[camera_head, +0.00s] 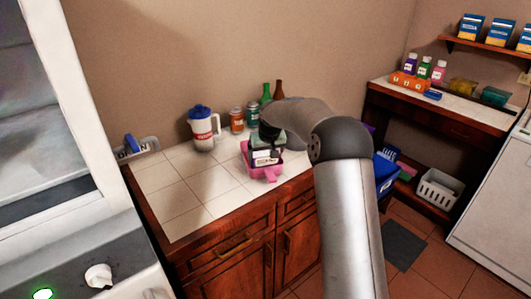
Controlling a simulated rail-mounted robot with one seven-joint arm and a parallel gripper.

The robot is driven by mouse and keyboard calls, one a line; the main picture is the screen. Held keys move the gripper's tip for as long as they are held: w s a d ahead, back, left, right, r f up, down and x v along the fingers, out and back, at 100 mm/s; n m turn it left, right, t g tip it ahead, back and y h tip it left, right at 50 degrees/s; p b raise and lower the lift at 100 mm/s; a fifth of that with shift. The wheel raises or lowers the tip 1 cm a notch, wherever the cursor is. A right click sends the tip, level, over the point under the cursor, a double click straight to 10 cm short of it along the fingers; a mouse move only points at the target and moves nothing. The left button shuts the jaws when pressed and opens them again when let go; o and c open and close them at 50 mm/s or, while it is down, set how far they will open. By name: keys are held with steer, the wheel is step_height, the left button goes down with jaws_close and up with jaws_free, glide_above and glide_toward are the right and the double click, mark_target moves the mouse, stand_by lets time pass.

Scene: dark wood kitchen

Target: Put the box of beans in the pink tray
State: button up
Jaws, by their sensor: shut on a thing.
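The pink tray (270,174) sits on the white tiled counter, near its right end. My gripper (267,143) reaches over it from the right, pointing down. It is shut on a small box (265,158) with a dark top and a white label, which I take to be the box of beans; its print is too small to read. The box is upright at the tray, within its outline in this view. My gripper and the box hide part of the tray, and I cannot tell whether the box touches the tray's floor.
A white jug with a blue lid (203,129), jars (237,120) and green and brown bottles (266,93) stand behind the tray. A grey lettered holder (138,149) is at the counter's left back corner. The counter's left and front (185,190) are clear.

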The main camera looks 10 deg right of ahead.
steer(key=o, duration=1.1)
steer(key=shift+f, duration=0.1)
steer(key=shift+s+r, duration=0.15)
steer(key=shift+r, duration=0.45)
steer(key=b+v, duration=0.1)
steer(key=v, duration=1)
steer(key=s+f+g, duration=0.1)
steer(key=s+f, duration=0.2)
steer(key=s, duration=1.1)
steer(key=s+a+f+g, duration=0.1)
steer(key=s+f, duration=0.2)
steer(key=s, duration=1.2)
steer(key=s+f+g, duration=0.2)
steer(key=s+f, duration=0.1)
steer(key=s, duration=1.2)
steer(key=shift+s+a+f+m, duration=0.2)
steer(key=shift+a+f+m, duration=0.05)
steer(key=shift+a+m, duration=0.15)
steer(key=shift+d, duration=0.1)
